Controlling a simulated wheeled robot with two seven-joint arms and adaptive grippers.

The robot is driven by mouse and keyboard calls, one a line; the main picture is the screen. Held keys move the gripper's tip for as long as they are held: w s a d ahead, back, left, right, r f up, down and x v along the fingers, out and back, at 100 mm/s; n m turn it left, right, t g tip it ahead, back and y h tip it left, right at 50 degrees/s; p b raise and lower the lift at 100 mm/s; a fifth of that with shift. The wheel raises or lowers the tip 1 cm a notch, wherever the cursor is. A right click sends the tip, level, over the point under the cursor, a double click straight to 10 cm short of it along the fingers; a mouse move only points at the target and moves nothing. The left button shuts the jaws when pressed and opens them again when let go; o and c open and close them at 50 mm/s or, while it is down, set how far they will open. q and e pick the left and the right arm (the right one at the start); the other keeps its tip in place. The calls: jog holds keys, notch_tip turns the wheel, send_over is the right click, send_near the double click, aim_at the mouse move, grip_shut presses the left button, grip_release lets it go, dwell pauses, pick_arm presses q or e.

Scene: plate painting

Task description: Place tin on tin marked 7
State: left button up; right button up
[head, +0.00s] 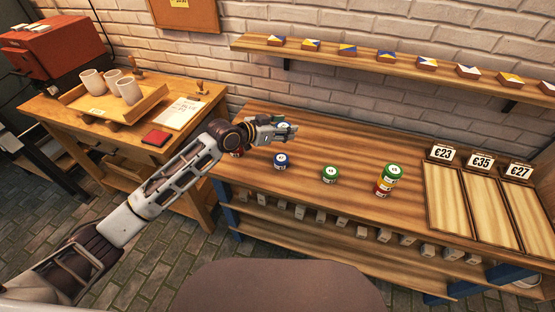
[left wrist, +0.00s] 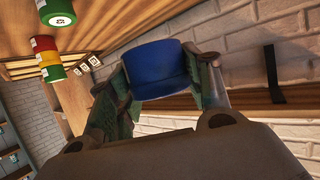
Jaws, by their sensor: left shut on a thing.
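My left gripper (head: 285,130) is shut on a blue tin, which shows between its fingers in the left wrist view (left wrist: 158,68). It holds the tin above the back part of the workbench. Another blue tin (head: 281,161) with a white top label stands on the bench in front of the gripper. A green tin (head: 330,174) stands alone to its right. Farther right is a stack (head: 386,182) with green on top, then yellow and red. A red tin (head: 236,154) is partly hidden by my left arm. The label numbers are too small to read. My right gripper is not in view.
Three boards with price signs (head: 481,161) lie at the bench's right end. A wall shelf (head: 400,72) with several small painted blocks runs behind the bench. A side table at left holds a tray (head: 112,104) of cups. Bench room is clear between the green tin and stack.

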pick_arm(q)
jog(key=shift+a+f, duration=0.15)
jog(key=shift+f, duration=0.6)
send_over(281, 158)
notch_tip(281, 158, down, 4)
jog(key=shift+w+f, duration=0.1)
jog(key=shift+f, duration=2.7)
jog(key=o, duration=1.1)
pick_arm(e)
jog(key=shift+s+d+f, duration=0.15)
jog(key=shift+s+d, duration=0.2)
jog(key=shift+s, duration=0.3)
